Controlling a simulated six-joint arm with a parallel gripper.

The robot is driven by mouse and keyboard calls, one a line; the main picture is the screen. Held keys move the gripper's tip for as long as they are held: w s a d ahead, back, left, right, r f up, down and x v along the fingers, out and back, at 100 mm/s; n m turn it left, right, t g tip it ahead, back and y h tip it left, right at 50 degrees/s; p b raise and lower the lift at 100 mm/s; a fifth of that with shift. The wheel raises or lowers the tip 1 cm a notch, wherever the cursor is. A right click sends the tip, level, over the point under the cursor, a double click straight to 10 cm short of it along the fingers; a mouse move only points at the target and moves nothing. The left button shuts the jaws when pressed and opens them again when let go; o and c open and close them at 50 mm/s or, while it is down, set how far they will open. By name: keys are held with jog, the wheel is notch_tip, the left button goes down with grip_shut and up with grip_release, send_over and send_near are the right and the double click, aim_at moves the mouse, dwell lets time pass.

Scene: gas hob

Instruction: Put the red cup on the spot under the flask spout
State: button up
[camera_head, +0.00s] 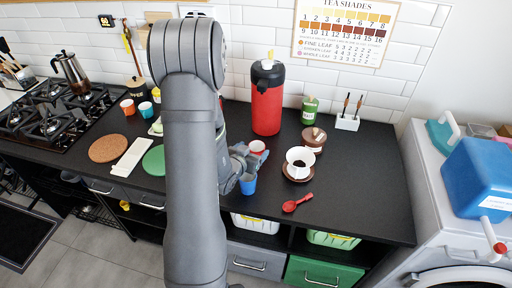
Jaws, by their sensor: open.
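The red cup (257,146) stands on the black counter in front of the flask, its white inside facing up. My gripper (257,160) is open, low over the counter right beside the red cup, on its near side. Its fingers hide the lower part of the cup; I cannot tell whether they touch it. The flask (267,105) is tall and red with a black top, and stands upright near the back wall. I cannot make out a marked spot under its spout.
A blue cup (248,185) stands close in front of my gripper. To the right are a white cup (299,155) on a brown saucer, a brown round lidded item (313,137) and a red spoon (298,203). The right part of the counter (370,185) is clear.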

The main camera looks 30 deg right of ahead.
aim_at(260, 143)
jog(key=v, duration=0.7)
jog(key=shift+s+a, duration=0.2)
jog(key=shift+a, duration=0.1)
jog(key=shift+r, duration=0.15)
jog(key=x, duration=1.2)
jog(key=shift+w+r, duration=0.1)
jog(key=shift+r, duration=1.15)
